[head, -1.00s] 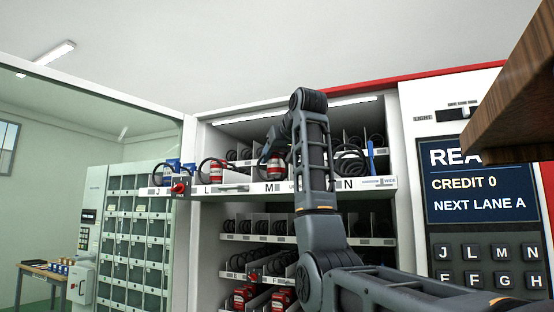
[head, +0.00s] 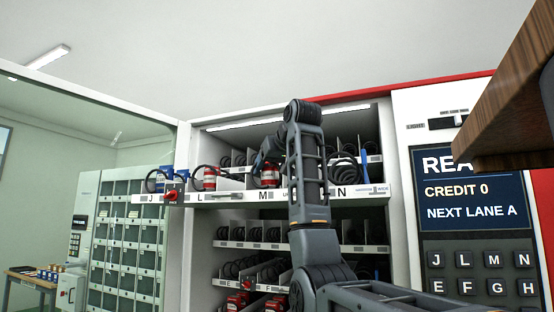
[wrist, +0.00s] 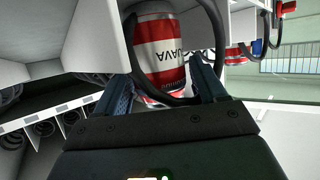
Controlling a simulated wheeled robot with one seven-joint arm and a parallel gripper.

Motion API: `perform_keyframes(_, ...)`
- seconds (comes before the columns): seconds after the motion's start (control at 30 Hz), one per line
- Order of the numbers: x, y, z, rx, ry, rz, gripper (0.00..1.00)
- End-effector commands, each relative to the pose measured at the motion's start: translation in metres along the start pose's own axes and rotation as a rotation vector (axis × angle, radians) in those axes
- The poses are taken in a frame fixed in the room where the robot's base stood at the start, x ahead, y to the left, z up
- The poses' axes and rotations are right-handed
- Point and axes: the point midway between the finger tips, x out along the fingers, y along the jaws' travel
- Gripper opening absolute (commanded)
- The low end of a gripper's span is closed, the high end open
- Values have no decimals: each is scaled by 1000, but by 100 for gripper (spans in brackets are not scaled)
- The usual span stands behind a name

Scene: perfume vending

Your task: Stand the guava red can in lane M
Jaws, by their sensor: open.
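The guava red can (head: 268,175), red with a white band, stands upright behind the M label (head: 263,195) on the pulled-out top shelf (head: 225,198). In the wrist view the can (wrist: 160,50) shows "GUAVA" lettering, with a dark coil passing around its right side and front. My gripper (wrist: 163,88) is open, with one finger at each side of the can's lower part in the picture. Whether the fingers touch it cannot be told. In the head view my gripper (head: 264,158) is small and partly hidden at the can.
White dividers (wrist: 98,38) stand beside the can. A red knob (head: 170,196) sticks out at the shelf front. A wooden board (head: 510,110) overhangs at the right.

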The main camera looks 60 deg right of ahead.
Motion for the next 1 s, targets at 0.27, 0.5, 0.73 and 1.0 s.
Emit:
perform_keyframes(0.27,-51,0,0,0,7,0,70)
perform_keyframes(0.5,-76,4,-10,-2,33,7,70)
perform_keyframes(0.73,-87,3,-9,-4,29,6,70)
perform_keyframes(1.0,-102,0,-1,-1,4,1,70)
